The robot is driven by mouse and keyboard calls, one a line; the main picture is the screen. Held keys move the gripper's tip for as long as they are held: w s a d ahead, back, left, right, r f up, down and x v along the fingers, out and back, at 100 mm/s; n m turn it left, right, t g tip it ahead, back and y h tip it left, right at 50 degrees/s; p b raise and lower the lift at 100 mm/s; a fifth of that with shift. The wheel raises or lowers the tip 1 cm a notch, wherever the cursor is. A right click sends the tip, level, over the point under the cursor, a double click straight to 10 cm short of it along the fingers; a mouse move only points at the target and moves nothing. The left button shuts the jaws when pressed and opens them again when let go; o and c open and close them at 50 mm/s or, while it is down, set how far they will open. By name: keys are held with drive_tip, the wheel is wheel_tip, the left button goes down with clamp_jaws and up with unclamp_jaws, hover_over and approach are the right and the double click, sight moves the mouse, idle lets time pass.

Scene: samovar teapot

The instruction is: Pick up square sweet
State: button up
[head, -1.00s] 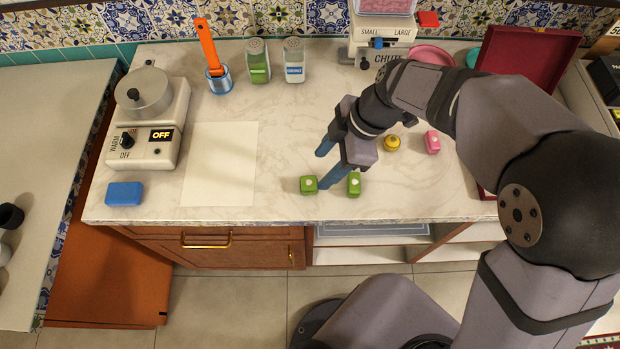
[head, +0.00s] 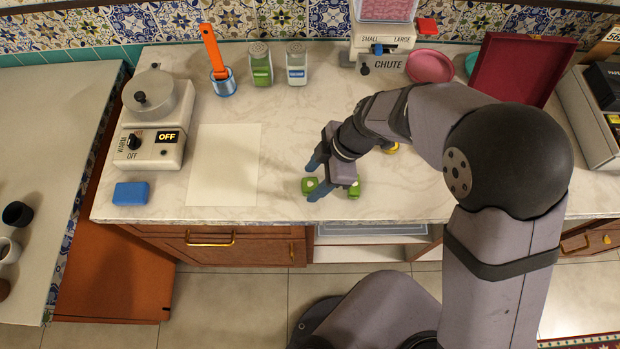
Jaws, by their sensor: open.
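Two small green square-looking sweets with pale tops lie near the front edge of the counter. The left green sweet (head: 308,185) is partly hidden by my gripper (head: 315,179). The gripper is open, with one blue fingertip behind this sweet and the other at its right front side. I cannot tell whether the fingers touch it or how high they are. A yellow sweet (head: 391,148) is mostly hidden behind my arm.
A white sheet (head: 223,165) lies left of the gripper. A blue block (head: 131,193) and a warmer with a pot (head: 153,95) stand at far left. Two shakers (head: 261,64) (head: 296,63) stand at the back. A chute machine (head: 382,45), pink dish (head: 431,66) and open red box (head: 521,69) are back right.

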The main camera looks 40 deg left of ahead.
sight(313, 183)
drive_tip(key=shift+s+a+f, duration=0.15)
drive_tip(key=shift+f, duration=0.35)
drive_tip(key=c, duration=1.1)
drive_tip(key=shift+c, duration=0.2)
drive_tip(key=shift+r, duration=0.15)
wheel_tip(313, 183, up, 10)
drive_tip(key=b, duration=0.2)
